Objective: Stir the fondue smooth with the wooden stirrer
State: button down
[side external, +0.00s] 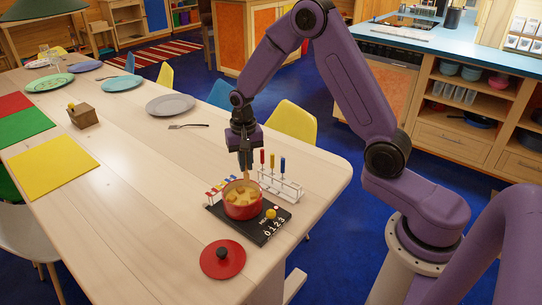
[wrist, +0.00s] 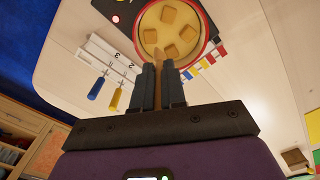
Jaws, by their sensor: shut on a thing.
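A red pot (side external: 243,210) stands on a black hot plate (side external: 274,229). In the wrist view the pot (wrist: 139,38) shows from above, holding yellow fondue (wrist: 155,39) with several tan chunks in it. My gripper (side external: 245,165) is above the pot, pointing down. In the wrist view my gripper (wrist: 158,70) is shut on the wooden stirrer (wrist: 158,88), which sits between the dark fingers. The stirrer's end reaches over the pot's near rim into its opening. I cannot tell how deep it goes into the fondue.
A white rack (side external: 288,187) with red, yellow and blue-handled forks stands close behind the pot, to the right. Small coloured tabs (side external: 217,188) lie left of the pot. A red lid (side external: 222,262) lies in front. A grey plate (side external: 170,105) and a fork are farther back.

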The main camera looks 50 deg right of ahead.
jog(key=shift+w+a+f, duration=0.1)
jog(key=shift+a+f, duration=0.2)
jog(key=shift+f, duration=0.95)
jog(key=shift+w+a+f, duration=0.15)
jog(key=shift+a+f, duration=0.1)
jog(key=shift+f, duration=1)
jog(key=shift+w+a+f, duration=0.1)
jog(key=shift+a+f, duration=0.2)
jog(key=shift+f, duration=0.95)
jog(key=shift+s, duration=0.1)
